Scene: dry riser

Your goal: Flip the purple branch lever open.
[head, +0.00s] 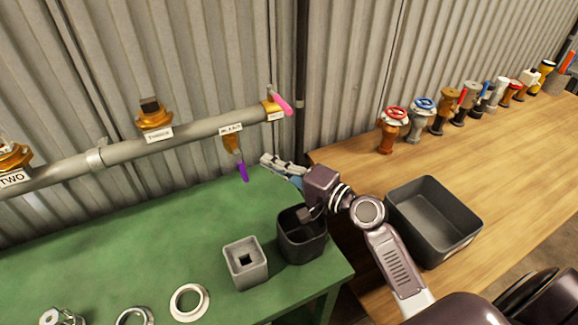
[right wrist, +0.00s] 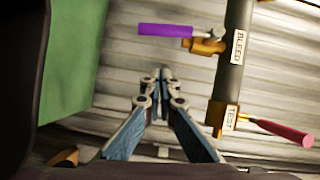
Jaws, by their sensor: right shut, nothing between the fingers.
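The purple lever (head: 242,172) hangs downward from a brass branch valve (head: 231,143) under the grey pipe. In the right wrist view the purple lever (right wrist: 165,30) points left, away from the pipe, roughly in line with its brass valve (right wrist: 207,46). A label reading BLEED (right wrist: 238,47) is on the pipe beside it. My right gripper (head: 265,160) is just right of the lever, with a visible gap. In the right wrist view its fingertips (right wrist: 161,74) are together and empty, below the lever. My left gripper is not in view.
A pink lever (head: 281,102) is on the TEST valve at the pipe's right end. A dark bin (head: 302,248) and a grey square block (head: 245,268) stand on the green bench. Several valves line the wooden bench, which also holds a black tray (head: 400,222). The corrugated wall is close behind the pipe.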

